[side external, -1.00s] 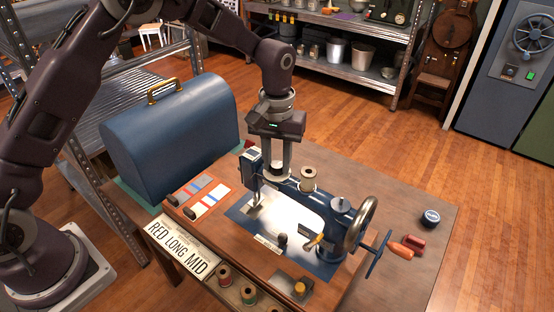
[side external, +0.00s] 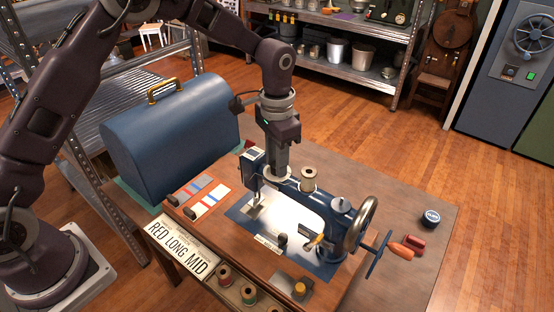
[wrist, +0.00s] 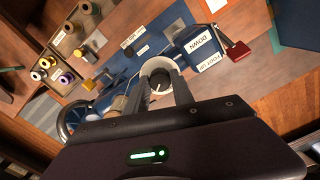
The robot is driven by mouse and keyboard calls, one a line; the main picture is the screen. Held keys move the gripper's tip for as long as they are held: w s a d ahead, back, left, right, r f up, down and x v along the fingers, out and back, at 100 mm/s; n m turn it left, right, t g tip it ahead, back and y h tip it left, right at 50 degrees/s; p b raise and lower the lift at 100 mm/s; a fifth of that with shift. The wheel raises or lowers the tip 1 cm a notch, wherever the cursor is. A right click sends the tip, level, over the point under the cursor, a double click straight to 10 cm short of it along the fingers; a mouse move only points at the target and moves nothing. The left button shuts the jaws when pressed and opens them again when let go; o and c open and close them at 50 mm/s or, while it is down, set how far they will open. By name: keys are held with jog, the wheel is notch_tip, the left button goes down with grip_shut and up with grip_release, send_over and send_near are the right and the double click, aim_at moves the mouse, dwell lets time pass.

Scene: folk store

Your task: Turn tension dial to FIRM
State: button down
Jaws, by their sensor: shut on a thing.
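The blue sewing machine (side external: 322,200) stands on the table, its pale metal bed and handwheel (side external: 360,222) to the right. Its tension dial (wrist: 160,85) shows in the wrist view as a dark knob with a white pointer line, inside a pale ring (wrist: 155,65). My gripper (wrist: 160,92) points down with its fingers on both sides of the knob, shut on it. In the side view my gripper (side external: 276,172) hides the knob at the top of the machine's arm. I cannot read any dial markings, so its setting is unclear.
A thread spool (side external: 308,180) stands close to the right of my gripper. The machine's head (wrist: 203,46) has DOWN and FOOT UP labels. A blue domed case (side external: 172,135) stands to the left. A card reads RED LONG MID (side external: 178,248). A small blue tin (side external: 430,218) lies at the right.

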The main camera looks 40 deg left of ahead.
jog(key=shift+m, duration=0.3)
dwell(0.4)
jog(key=c, duration=1.1)
grip_release()
notch_tip(320, 180, up, 7)
jog(key=shift+r, duration=0.1)
jog(key=shift+r, duration=0.1)
